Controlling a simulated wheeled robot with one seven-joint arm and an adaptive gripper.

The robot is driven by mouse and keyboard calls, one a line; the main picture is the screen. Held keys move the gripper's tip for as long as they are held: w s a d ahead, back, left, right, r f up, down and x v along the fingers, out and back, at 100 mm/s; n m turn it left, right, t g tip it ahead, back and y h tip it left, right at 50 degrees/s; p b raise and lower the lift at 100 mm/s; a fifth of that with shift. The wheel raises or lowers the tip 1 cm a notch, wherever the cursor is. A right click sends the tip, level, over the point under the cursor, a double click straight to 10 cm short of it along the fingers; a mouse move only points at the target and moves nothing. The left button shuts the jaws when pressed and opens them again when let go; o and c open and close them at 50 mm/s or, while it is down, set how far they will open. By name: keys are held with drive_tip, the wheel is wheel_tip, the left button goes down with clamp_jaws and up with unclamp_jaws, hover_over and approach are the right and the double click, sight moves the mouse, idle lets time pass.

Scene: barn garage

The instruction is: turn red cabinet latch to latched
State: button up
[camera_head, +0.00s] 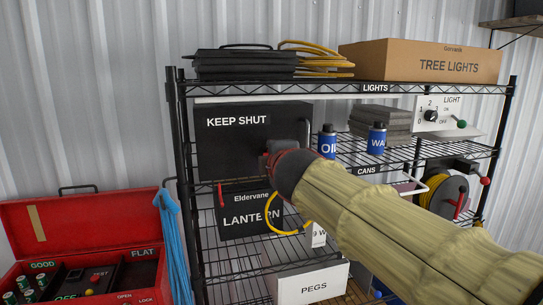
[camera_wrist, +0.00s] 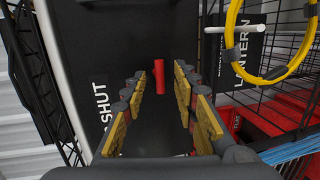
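The black cabinet marked "KEEP SHUT" (camera_head: 238,145) stands on the upper wire shelf. In the wrist view its black front (camera_wrist: 125,45) fills the middle, with the lettering at left. The red latch (camera_wrist: 160,77) shows as a short red bar, lengthwise up and down the wrist picture. My gripper (camera_wrist: 161,84) is open, its yellow-padded fingers on either side of the latch with visible gaps. In the head view my gripper (camera_head: 268,160) is at the cabinet's right front and hides the latch there. I cannot tell the latch's setting.
Blue cans (camera_head: 327,141) stand right of the cabinet, close to my arm. A lantern box (camera_head: 238,222) with a yellow loop (camera_head: 268,222) sits below. An open red toolbox (camera_head: 85,225) and blue cords (camera_head: 172,240) are at left. Shelf posts flank the cabinet.

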drive_tip(key=v, duration=1.1)
drive_tip(key=shift+s, duration=0.25)
drive_tip(key=shift+r, duration=0.1)
drive_tip(key=s+d+f+m+g+h+b, duration=0.1)
drive_tip(key=s+d+f+m+g+b, duration=0.2)
drive_tip(key=f, duration=1.5)
drive_tip(key=s+d+f+m+g+h+b, duration=0.1)
drive_tip(key=s+d+f+m+g+b, duration=0.2)
drive_tip(key=s+d+f+m+b, duration=0.5)
drive_tip(key=s+d+f+m+g+b, duration=0.4)
drive_tip(key=s+f+m+b, duration=0.5)
drive_tip(key=f, duration=2.1)
drive_tip(key=s+d+b, duration=0.2)
drive_tip(key=s, duration=0.4)
drive_tip(key=shift+f+h, duration=0.2)
drive_tip(key=shift+h, duration=0.2)
